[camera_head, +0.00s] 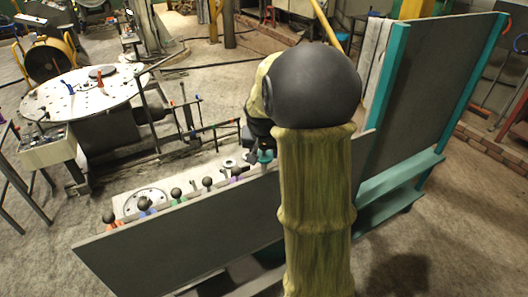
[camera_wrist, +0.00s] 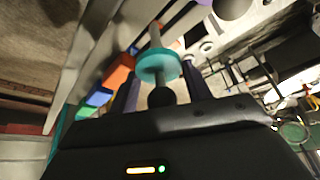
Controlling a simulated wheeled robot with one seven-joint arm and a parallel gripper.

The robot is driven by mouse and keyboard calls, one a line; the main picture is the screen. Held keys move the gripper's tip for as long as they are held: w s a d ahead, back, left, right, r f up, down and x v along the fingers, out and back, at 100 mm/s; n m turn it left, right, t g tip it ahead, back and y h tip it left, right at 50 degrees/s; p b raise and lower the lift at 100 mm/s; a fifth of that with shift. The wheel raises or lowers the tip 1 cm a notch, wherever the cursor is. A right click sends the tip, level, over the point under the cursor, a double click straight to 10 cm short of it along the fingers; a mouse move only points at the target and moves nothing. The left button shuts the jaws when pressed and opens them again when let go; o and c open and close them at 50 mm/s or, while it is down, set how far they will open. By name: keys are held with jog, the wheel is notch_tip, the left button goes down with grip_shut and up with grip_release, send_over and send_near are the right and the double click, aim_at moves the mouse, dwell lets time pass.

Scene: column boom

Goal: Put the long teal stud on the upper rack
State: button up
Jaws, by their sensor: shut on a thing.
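The teal stud (camera_wrist: 158,66) has a teal disc, a grey shaft and a dark ball end. In the wrist view it lies between the two dark fingers of my gripper (camera_wrist: 160,80), which is shut on it, with the ball end towards the palm. In the head view the teal disc (camera_head: 265,157) shows just below my gripper (camera_head: 258,148), at the right end of a row of studs. My own arm hides much of this area. I cannot tell whether the stud touches the surface under it. I cannot make out which part is the upper rack.
Several dark-topped studs, including a blue one (camera_head: 146,206) and a green one (camera_head: 177,195), stand in a row behind a long grey panel (camera_head: 190,240). A tall grey panel with teal posts and shelves (camera_head: 400,178) stands right. A round white table (camera_head: 80,98) stands back left.

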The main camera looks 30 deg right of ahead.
aim_at(264, 168)
jog(key=shift+r+p, duration=1)
jog(key=shift+r, duration=0.45)
jog(key=shift+f+b, duration=3.4)
jog(key=shift+f, duration=0.8)
jog(key=shift+f, duration=0.15)
jog(key=shift+r+p, duration=3.25)
jog(key=shift+r, duration=1.1)
